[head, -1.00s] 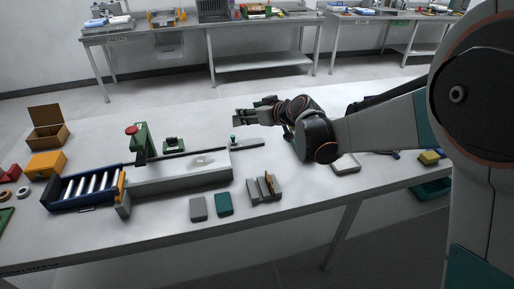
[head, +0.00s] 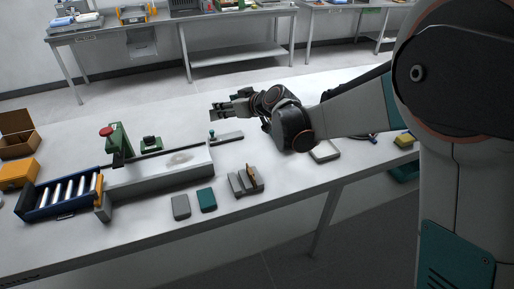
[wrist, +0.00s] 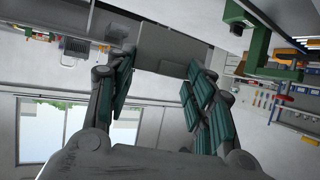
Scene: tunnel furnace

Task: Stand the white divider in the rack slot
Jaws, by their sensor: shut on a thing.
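My gripper (head: 220,113) is above the worktable, beyond the green-knobbed grey bar, with its fingers pointing left. In the wrist view my gripper (wrist: 163,72) has its teal-padded fingers on either side of a pale grey-white plate (wrist: 172,48), which appears to be the white divider and is held between the tips. In the head view the plate is too small to make out clearly. A grey slotted rack (head: 236,186) stands near the table's front edge, with an orange-brown piece (head: 254,172) upright in it. The rack is nearer the camera than my gripper and apart from it.
A grey block (head: 181,207) and a teal block (head: 207,200) lie left of the rack. A long grey furnace-like bed (head: 160,178), a green post (head: 120,140) with a red knob and a blue roller tray (head: 60,196) stand further left. A pale tray (head: 325,153) lies beneath my arm.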

